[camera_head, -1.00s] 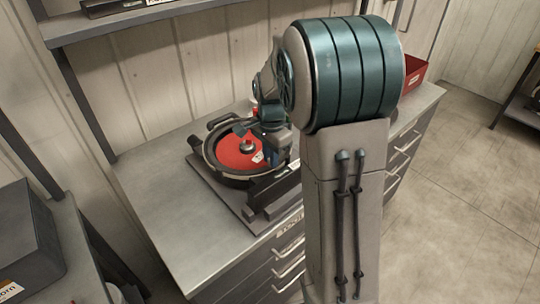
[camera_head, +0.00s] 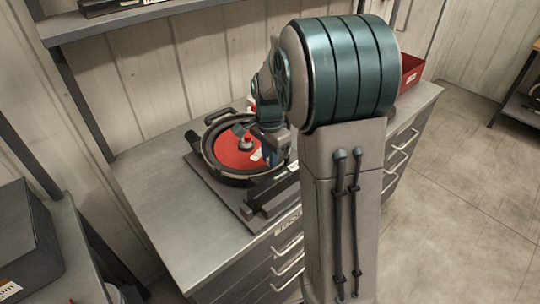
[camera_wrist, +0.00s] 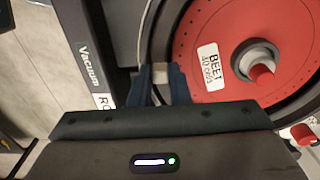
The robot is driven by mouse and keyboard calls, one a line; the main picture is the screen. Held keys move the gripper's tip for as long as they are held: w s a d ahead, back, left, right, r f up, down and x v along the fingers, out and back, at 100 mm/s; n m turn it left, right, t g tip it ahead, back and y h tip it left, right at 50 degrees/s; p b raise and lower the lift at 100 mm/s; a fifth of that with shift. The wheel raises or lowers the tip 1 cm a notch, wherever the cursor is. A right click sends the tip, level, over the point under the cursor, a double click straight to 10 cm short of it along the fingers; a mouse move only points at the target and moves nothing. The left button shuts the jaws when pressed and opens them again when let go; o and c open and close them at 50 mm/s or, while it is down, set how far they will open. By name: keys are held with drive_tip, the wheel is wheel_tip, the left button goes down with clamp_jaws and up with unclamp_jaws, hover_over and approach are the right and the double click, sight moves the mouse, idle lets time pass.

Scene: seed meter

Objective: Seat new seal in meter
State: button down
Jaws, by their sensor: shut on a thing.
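The seed meter is a round black housing (camera_head: 216,171) on a dark base on the bench, open at the top. Inside it lies a red seed disc (camera_head: 229,154) with a grey hub and red knob; in the wrist view the disc (camera_wrist: 218,32) carries a "BEET" label. My gripper (camera_wrist: 166,76) is over the meter's rim, beside the disc, shut on a small pale piece (camera_wrist: 178,84). A thin pale curved edge runs up from the fingertips along the rim; it may be the seal. I cannot tell whether it sits in the housing. In the head view my wrist hides the meter's right side.
A dark block marked "Vacuum" (camera_wrist: 91,62) stands close to the left of my fingers in the wrist view. A red bin (camera_head: 411,70) stands at the bench's far right. The bench top (camera_head: 160,200) left of the meter is clear. A shelf (camera_head: 120,20) hangs above.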

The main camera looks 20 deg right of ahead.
drive_tip(key=shift+a+f, duration=0.25)
drive_tip(key=shift+f, duration=0.15)
drive_tip(key=c, duration=1.6)
unclamp_jaws()
drive_tip(key=o, duration=0.3)
drive_tip(key=shift+w+a+f, duration=0.1)
drive_tip(key=shift+w+f, duration=0.05)
drive_tip(key=shift+w, duration=0.05)
drive_tip(key=shift+s, duration=0.1)
drive_tip(key=shift+c, duration=0.3)
drive_tip(key=shift+d+r+p, duration=0.25)
drive_tip(key=shift+r+p, duration=0.45)
drive_tip(key=shift+r, duration=0.2)
wheel_tip(320, 180, up, 8)
drive_tip(key=p, duration=0.6)
drive_tip(key=shift+w+r, duration=0.15)
drive_tip(key=shift+w, duration=0.05)
